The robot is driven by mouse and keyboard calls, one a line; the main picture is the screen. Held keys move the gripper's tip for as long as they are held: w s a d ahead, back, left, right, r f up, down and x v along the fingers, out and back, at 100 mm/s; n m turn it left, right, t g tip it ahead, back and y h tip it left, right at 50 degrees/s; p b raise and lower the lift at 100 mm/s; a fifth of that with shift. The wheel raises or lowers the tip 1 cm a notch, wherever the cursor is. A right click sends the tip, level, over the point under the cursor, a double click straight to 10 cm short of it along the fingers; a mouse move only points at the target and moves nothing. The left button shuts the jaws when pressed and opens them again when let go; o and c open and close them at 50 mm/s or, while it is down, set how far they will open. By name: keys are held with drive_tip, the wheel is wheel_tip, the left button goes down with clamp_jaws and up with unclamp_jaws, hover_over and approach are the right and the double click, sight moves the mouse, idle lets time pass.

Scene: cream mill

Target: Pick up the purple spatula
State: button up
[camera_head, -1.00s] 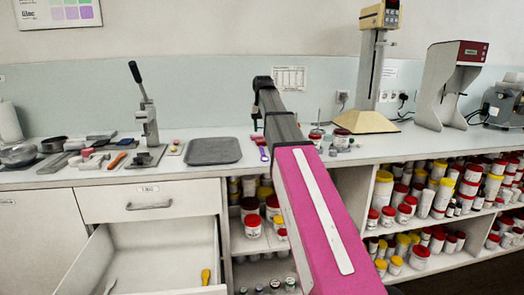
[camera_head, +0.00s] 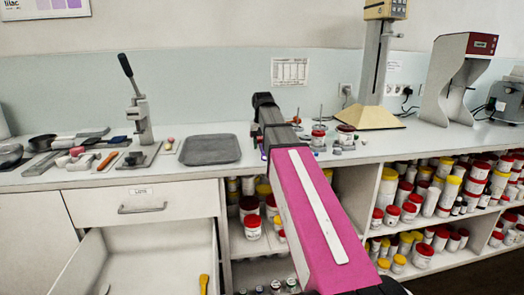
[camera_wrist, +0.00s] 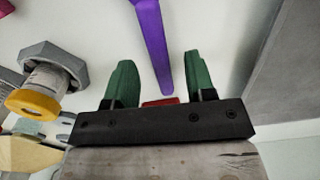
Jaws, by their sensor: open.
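The purple spatula (camera_wrist: 152,45) lies on the pale counter in the wrist view, its handle end pointing down between my fingers and its upper part cut off by the top edge. In the head view it is almost wholly hidden behind my arm. My gripper (camera_wrist: 158,65) is open, with one green finger on each side of the handle's line. No contact between fingers and spatula shows. I cannot tell the height of the fingers above the counter.
Jars (camera_head: 345,135) and small weights stand to the right. In the wrist view a yellow-rimmed jar (camera_wrist: 35,104) is left of my gripper. An open drawer (camera_head: 150,238) juts out below.

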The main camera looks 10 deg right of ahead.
drive_tip(key=shift+s+f, duration=0.1)
drive_tip(key=shift+f, duration=0.55)
clamp_jaws()
